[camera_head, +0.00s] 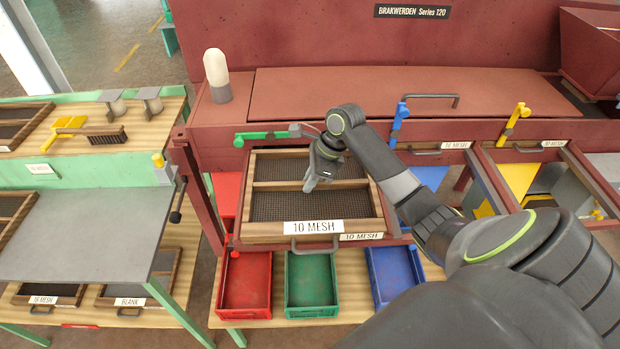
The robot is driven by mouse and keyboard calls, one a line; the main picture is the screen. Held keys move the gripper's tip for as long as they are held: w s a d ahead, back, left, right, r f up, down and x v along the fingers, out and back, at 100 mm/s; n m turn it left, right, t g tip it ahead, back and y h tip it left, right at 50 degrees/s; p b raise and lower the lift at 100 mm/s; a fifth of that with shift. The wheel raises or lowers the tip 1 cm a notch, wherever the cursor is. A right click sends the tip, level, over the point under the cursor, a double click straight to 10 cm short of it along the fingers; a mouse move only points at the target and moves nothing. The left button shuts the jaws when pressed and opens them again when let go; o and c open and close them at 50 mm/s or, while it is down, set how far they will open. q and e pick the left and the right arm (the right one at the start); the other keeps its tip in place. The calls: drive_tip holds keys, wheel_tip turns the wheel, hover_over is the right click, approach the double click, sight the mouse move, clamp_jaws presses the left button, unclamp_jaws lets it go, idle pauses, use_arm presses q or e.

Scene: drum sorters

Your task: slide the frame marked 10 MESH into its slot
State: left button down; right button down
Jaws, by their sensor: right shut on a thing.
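The wooden frame marked 10 MESH (262,228) has dark mesh and a wooden crossbar, with its white label on the front rail. It lies over the left bay of the red machine. A second 10 MESH label (362,237) shows on the bay's front edge, just below and right of the frame's label. My right gripper (310,186) reaches in from the right and is shut on the frame at its crossbar. The gripper and wrist hide part of the crossbar and mesh. I cannot tell how deep the frame sits in its slot. My left gripper is out of view.
A green lever (262,135) is at the bay's back left; blue (400,120) and yellow (514,120) levers stand farther right. Red (245,283), green (311,283) and blue (394,273) bins sit below. A side bench (95,235) on the left holds other frames and a brush.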

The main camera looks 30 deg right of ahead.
drive_tip(key=shift+f, duration=1.1)
drive_tip(key=c, duration=1.4)
unclamp_jaws()
drive_tip(key=shift+o, duration=0.2)
drive_tip(key=shift+f, duration=0.1)
drive_tip(key=b+v, duration=0.3)
drive_tip(key=v, duration=1.4)
drive_tip(key=shift+s+r, duration=0.15)
drive_tip(key=shift+r, duration=0.05)
drive_tip(key=shift+d+f, duration=0.1)
